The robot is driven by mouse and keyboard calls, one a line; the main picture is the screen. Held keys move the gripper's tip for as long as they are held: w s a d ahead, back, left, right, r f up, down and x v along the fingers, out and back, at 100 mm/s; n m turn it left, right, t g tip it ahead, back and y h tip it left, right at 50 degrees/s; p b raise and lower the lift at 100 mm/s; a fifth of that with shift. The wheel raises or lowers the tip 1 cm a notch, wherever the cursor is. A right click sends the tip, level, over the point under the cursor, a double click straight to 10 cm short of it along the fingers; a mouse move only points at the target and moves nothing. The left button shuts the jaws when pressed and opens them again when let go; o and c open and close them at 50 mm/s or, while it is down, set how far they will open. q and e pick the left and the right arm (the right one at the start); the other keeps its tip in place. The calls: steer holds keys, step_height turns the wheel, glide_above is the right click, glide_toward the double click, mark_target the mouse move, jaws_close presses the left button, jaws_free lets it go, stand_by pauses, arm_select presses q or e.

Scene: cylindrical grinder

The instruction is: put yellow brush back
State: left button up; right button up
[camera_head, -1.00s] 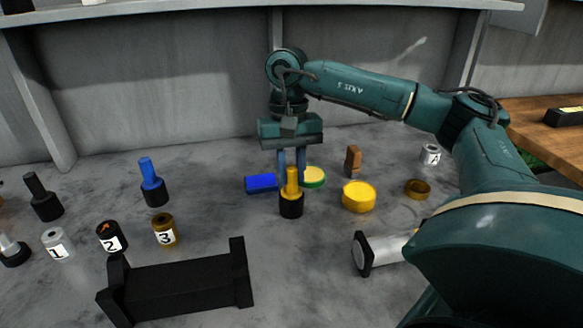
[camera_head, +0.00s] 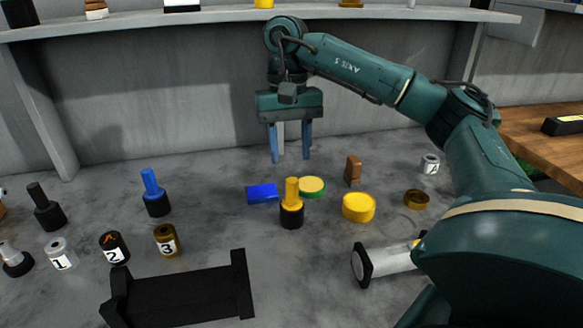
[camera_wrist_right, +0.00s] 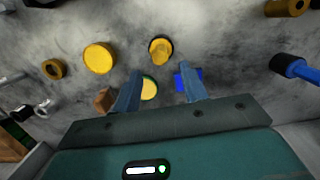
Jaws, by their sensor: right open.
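The yellow brush (camera_head: 291,190) stands upright in a black round holder (camera_head: 291,215) on the grey table, in the middle of the head view. In the right wrist view the yellow brush (camera_wrist_right: 160,47) shows from above, beyond the fingertips. My right gripper (camera_head: 290,158) is open and empty, with its fingers pointing down. It hangs above and behind the brush, apart from it. In the right wrist view my right gripper (camera_wrist_right: 160,88) has its two blue fingers spread. My left gripper is not in view.
A blue block (camera_head: 262,194), a green-rimmed yellow disc (camera_head: 312,187), a yellow cylinder (camera_head: 358,208) and a brown block (camera_head: 353,170) lie close by. A blue brush (camera_head: 152,186) stands left. A black stand (camera_head: 185,292) is in front. A wall with a shelf is behind.

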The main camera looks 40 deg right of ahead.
arm_select(q)
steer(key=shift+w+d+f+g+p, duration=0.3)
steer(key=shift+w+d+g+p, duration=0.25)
steer(key=shift+p, duration=0.65)
arm_select(e)
steer(key=r, duration=0.5)
steer(key=shift+w+d+r, duration=0.2)
steer(key=shift+w+r, duration=0.1)
steer(key=shift+w, duration=0.05)
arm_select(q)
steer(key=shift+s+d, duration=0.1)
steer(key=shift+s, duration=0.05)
